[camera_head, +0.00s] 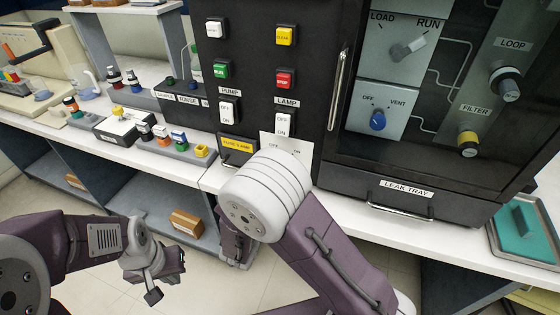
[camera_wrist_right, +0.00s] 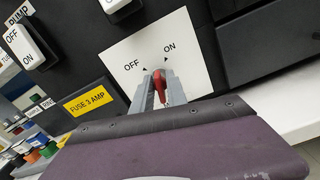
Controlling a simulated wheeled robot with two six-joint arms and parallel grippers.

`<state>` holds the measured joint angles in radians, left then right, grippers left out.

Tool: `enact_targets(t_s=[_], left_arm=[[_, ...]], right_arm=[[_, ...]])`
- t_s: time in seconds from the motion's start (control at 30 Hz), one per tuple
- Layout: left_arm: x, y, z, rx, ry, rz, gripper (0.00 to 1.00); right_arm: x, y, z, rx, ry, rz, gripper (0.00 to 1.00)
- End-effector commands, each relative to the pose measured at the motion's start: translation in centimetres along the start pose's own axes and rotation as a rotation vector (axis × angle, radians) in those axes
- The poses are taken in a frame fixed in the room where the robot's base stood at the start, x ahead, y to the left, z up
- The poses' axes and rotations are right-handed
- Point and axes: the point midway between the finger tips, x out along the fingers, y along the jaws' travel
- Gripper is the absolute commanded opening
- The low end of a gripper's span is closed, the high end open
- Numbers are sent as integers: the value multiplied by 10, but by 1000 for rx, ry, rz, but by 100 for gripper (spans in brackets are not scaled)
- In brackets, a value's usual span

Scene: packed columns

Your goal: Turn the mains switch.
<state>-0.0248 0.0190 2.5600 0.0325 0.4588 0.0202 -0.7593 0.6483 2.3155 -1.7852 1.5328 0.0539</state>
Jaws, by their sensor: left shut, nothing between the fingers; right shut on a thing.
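The mains switch is a red knob (camera_wrist_right: 160,86) on a white plate (camera_wrist_right: 196,62) marked OFF at left and ON at right in the right wrist view. My right gripper (camera_wrist_right: 161,92) is shut on the red knob, a grey finger on each side. The knob's upper end lies between the two marks; its exact setting is hard to tell. In the head view only the plate's upper part (camera_head: 291,146) shows; my right arm hides the knob and right gripper there. My left gripper (camera_head: 160,284) is shut and empty at lower left, away from the panel.
A yellow "FUSE 3 AMP" label (camera_wrist_right: 88,101) sits left of the plate. White PUMP (camera_head: 229,111) and LAMP (camera_head: 282,120) rocker switches are above. A LEAK TRAY handle (camera_head: 400,207) is to the right. Bottles and small parts crowd the left counter; the floor below is open.

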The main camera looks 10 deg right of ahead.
Motion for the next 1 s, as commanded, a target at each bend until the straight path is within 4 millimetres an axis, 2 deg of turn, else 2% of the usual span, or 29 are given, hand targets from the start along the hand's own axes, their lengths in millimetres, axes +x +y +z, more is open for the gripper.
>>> enact_targets(t_s=[0.03, 0.5, 1.0], left_arm=[[-12, 0, -1, 0, 0, 0, 0], [-65, 1, -7, 0, 0, 0, 0], [-106, 2, -11, 0, 0, 0, 0]], right_arm=[[0, 1, 5, -46, 3, 0, 0], [0, 2, 5, -492, 3, 0, 0], [0, 2, 1, -886, 2, 0, 0]])
